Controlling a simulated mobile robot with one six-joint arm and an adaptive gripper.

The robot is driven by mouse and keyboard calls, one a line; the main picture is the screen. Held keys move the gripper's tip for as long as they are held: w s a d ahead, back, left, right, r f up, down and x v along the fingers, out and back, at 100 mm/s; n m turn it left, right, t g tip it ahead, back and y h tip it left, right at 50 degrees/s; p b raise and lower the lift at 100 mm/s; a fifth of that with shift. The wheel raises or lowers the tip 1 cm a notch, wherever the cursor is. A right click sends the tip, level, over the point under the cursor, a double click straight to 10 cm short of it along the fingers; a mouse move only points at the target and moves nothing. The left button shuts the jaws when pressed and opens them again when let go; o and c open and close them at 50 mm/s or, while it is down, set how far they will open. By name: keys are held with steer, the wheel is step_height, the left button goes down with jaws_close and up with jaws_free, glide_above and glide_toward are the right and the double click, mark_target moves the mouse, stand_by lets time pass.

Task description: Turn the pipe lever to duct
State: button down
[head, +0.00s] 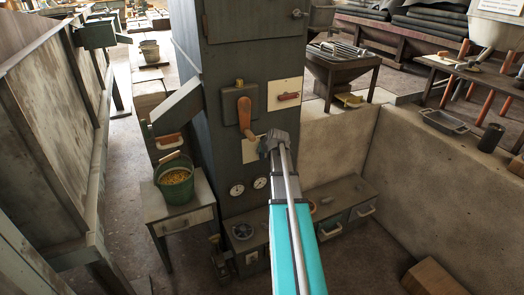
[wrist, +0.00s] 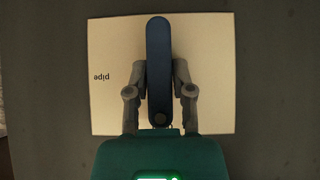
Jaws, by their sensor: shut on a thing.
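The pipe lever (wrist: 158,50) is a blue rounded bar in the wrist view. It stands upright in that picture on a cream plate (wrist: 215,60). The word "pipe" shows upside down at the plate's left side; I see no "duct" marking. My gripper (wrist: 159,78) has one finger on each side of the lever and is shut on it. In the head view my gripper (head: 268,146) is at the dark cabinet's front, over the right part of the same cream plate (head: 247,146). The lever is mostly hidden there by my arm.
Just above and left, an orange-brown handle (head: 244,116) hangs from a grey box on the cabinet (head: 225,70). A red handle (head: 289,96) on a white plate is to the upper right. Two round gauges sit below. A green bucket (head: 175,184) stands on a small table at left.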

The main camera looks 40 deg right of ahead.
steer(key=c, duration=0.5)
jaws_free()
steer(key=shift+d+y, duration=0.1)
steer(key=shift+y, duration=0.2)
